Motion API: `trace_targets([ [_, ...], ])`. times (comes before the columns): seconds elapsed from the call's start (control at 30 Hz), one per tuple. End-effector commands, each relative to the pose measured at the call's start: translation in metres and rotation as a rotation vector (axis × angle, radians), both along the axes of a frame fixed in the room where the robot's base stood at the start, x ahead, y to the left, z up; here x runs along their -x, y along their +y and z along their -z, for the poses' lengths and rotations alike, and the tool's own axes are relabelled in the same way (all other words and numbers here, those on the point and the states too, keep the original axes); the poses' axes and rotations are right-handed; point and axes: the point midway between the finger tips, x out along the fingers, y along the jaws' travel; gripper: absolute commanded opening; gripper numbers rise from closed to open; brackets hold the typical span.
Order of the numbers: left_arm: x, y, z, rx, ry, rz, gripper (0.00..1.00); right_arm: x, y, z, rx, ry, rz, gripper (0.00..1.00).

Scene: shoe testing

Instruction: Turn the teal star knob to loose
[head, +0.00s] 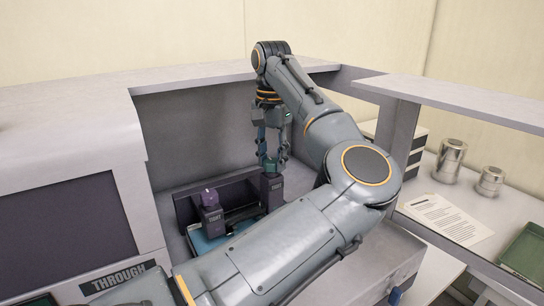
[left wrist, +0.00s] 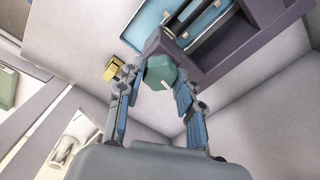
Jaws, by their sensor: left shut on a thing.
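The teal star knob (head: 271,165) sits on top of a dark post (head: 272,189) at the right end of a dark purple fixture. My left gripper (head: 272,158) points straight down over it, with its fingers on either side of the knob. My right gripper is out of view.
A blue tray (head: 203,243) lies below the fixture. A brass-coloured part (left wrist: 112,68) is close to one finger. Walls enclose the bay. Metal canisters (head: 450,160) and a paper sheet (head: 446,217) are on the right.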

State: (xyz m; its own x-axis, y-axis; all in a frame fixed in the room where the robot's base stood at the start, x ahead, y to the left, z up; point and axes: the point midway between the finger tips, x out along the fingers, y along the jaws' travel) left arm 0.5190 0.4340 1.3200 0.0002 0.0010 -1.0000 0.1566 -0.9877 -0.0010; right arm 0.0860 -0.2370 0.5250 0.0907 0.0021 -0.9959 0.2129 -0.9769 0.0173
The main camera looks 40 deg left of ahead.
Motion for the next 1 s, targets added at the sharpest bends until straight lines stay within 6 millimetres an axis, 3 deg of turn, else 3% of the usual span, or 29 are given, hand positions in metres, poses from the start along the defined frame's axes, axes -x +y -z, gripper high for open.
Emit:
trace_targets([
  [0.67,0.0003,-0.0007,0.0020,0.004,0.003,-0.063,0.04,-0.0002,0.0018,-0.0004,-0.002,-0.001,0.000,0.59],
  [0.7,0.0003,-0.0007,0.0020,0.004,0.003,-0.063,0.42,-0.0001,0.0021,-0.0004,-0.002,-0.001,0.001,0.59],
  [0.77,0.0003,-0.0007,0.0018,0.004,0.003,-0.063,0.54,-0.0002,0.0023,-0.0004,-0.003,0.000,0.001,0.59],
  [0.8,0.0002,-0.0005,0.0016,0.003,0.002,-0.062,0.59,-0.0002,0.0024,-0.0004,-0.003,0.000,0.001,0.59],
  [1.0,0.0002,-0.0003,0.0008,0.001,0.002,-0.062,0.59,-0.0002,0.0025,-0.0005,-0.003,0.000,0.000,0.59],
])
